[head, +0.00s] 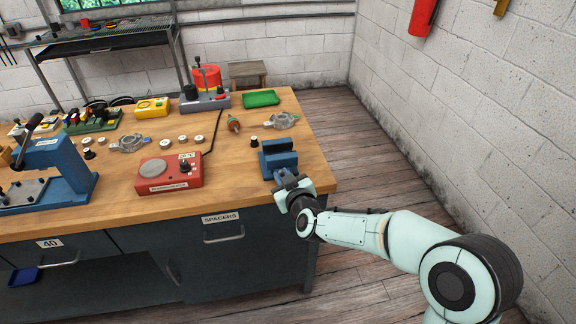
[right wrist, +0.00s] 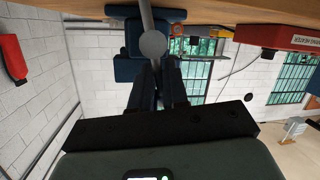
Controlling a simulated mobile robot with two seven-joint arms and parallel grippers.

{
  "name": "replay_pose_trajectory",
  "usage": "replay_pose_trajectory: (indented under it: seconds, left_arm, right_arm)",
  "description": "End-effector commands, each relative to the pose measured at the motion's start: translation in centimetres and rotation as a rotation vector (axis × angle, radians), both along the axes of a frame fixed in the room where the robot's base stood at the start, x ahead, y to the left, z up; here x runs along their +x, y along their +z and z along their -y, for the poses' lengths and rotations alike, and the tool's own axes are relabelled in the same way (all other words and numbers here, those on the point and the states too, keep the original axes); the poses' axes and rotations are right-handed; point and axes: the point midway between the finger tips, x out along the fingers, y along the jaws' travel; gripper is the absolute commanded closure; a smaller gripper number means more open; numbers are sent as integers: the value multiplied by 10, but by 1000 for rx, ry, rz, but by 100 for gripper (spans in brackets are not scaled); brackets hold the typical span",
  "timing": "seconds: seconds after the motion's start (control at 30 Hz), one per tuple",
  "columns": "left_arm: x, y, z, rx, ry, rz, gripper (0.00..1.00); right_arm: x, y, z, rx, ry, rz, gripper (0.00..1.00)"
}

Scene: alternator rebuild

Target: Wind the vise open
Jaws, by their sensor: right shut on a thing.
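The blue vise (head: 279,162) sits at the front right corner of the wooden workbench. Its two blue jaw blocks show in the head view with a narrow dark gap between them. My right gripper (head: 287,184) is at the vise's front side, shut on the vise handle. In the right wrist view, the grey handle bar with its round end (right wrist: 153,44) shows at the fingertips of my right gripper (right wrist: 156,66), with the blue vise body (right wrist: 128,68) behind. The exact contact is partly hidden by the fingers. My left gripper is out of view.
A red warming plate (head: 170,173) stands left of the vise on the workbench (head: 235,185). A blue press (head: 55,165) is at the far left. Metal housings, a rotor (head: 233,124) and a green tray (head: 261,98) lie behind. Floor right of the bench is clear.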

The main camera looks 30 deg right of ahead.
Motion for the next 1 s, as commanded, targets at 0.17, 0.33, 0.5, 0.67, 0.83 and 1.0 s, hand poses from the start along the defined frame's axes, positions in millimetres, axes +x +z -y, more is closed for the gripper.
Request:
replay_pose_trajectory:
  seconds: [0.17, 0.33, 0.5, 0.67, 0.83, 1.0]
  left_arm:
    - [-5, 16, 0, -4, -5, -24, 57]
    - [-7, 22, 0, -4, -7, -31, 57]
    - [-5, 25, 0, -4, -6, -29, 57]
    - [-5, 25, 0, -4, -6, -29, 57]
    - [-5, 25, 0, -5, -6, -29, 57]
    - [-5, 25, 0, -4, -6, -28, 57]
  right_arm:
    - [3, 9, -4, -87, -1, -2, 100]
    - [4, 7, -5, -135, -1, -11, 100]
    - [4, 6, -6, -153, 0, -14, 100]
    - [4, 6, -6, -157, 0, -14, 100]
    - [4, 6, -6, -155, 1, -14, 100]
    - [3, 5, -6, -154, 1, -17, 68]
